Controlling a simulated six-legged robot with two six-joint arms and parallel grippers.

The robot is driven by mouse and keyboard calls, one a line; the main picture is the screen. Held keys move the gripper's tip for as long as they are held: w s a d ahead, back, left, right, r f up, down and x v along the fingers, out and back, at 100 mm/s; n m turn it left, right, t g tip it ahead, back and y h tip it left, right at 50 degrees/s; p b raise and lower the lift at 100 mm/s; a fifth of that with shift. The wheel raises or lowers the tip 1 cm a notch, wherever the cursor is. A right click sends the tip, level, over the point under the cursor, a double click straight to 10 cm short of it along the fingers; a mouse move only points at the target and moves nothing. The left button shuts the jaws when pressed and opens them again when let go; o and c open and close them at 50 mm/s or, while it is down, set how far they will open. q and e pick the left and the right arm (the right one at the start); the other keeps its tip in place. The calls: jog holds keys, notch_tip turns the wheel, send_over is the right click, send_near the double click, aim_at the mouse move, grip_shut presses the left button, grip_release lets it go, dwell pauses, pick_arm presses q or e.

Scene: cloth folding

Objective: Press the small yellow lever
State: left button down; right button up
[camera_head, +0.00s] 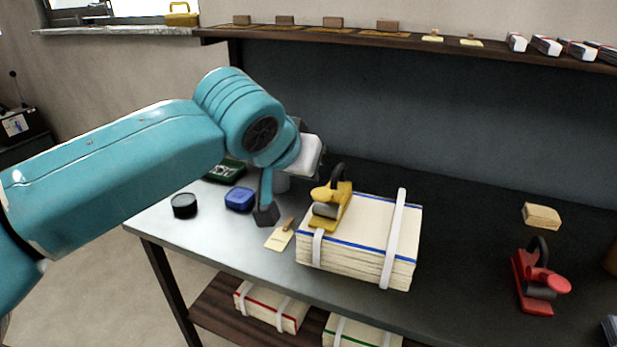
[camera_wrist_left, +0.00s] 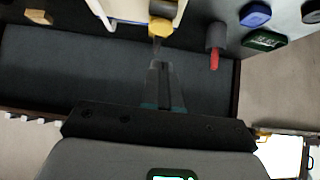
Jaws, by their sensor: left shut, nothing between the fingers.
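A yellow lever device (camera_head: 328,208) with a dark curved handle and a grey roller sits on a strapped stack of boards (camera_head: 365,235). In the left wrist view a rounded yellow piece (camera_wrist_left: 161,27) shows just beyond the fingertips; I cannot tell whether they touch it. My left gripper (camera_head: 266,216) hangs pointing down over the table, left of the device, apart from it in the head view. Its fingers (camera_wrist_left: 161,66) are closed together and empty. A small pale plate with a brown tab (camera_head: 280,236) lies beside the stack. My right gripper is not in view.
A red device (camera_head: 538,285) and a wooden block (camera_head: 541,215) are on the right of the table. A black round tin (camera_head: 184,206), a blue tin (camera_head: 240,199) and a green box (camera_head: 226,171) are at left. A shelf (camera_head: 400,44) runs along the wall.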

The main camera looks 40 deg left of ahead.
pick_arm(q)
jog(key=r, duration=0.1)
jog(key=s+r, duration=0.1)
jog(key=shift+s+d+r, duration=0.2)
jog(key=shift+s+r, duration=0.05)
jog(key=shift+r, duration=0.15)
dwell(1.0)
